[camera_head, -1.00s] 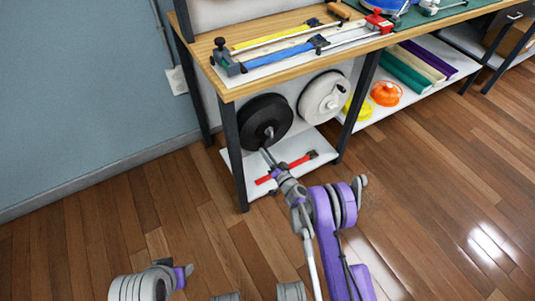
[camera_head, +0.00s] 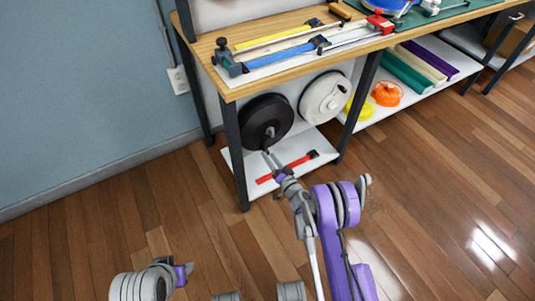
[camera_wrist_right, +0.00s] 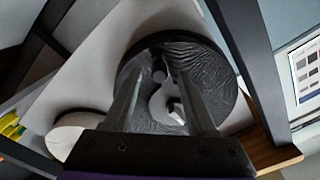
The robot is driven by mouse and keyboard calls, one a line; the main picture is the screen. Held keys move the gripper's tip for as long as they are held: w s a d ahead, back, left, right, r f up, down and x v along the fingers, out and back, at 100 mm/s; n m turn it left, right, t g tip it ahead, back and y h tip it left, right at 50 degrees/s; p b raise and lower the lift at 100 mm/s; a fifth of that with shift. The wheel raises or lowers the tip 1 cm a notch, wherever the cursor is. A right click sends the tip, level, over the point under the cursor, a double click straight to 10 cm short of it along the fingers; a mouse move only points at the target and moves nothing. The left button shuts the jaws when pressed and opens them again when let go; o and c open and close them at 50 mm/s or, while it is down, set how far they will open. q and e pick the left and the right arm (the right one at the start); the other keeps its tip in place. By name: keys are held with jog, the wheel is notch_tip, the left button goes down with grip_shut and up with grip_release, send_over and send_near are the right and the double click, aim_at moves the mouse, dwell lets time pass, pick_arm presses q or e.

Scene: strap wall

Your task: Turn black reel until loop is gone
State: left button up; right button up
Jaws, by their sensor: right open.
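The black reel (camera_head: 258,116) is mounted upright on the white panel under the wooden bench. It has a small pale knob off its centre, and its face shows wavy ridges in the right wrist view (camera_wrist_right: 208,65). My right gripper (camera_head: 267,155) is open and empty just in front of the reel's lower part. In the wrist view its two fingers (camera_wrist_right: 162,75) stand spread before the reel's face, with the knob between them. I cannot make out a strap loop. My left gripper (camera_head: 184,274) is low at the left, far from the reel; its jaws are unclear.
A white reel (camera_head: 322,100) is mounted right of the black one. A red strap (camera_head: 288,168) lies on the low shelf below. Blue (camera_head: 280,53) and yellow (camera_head: 270,38) straps lie on the bench top. A dark bench leg (camera_head: 235,155) stands close left of my right gripper.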

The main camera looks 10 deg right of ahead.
jog(key=v, duration=0.8)
jog(key=shift+p, duration=0.45)
jog(key=shift+s+r, duration=0.1)
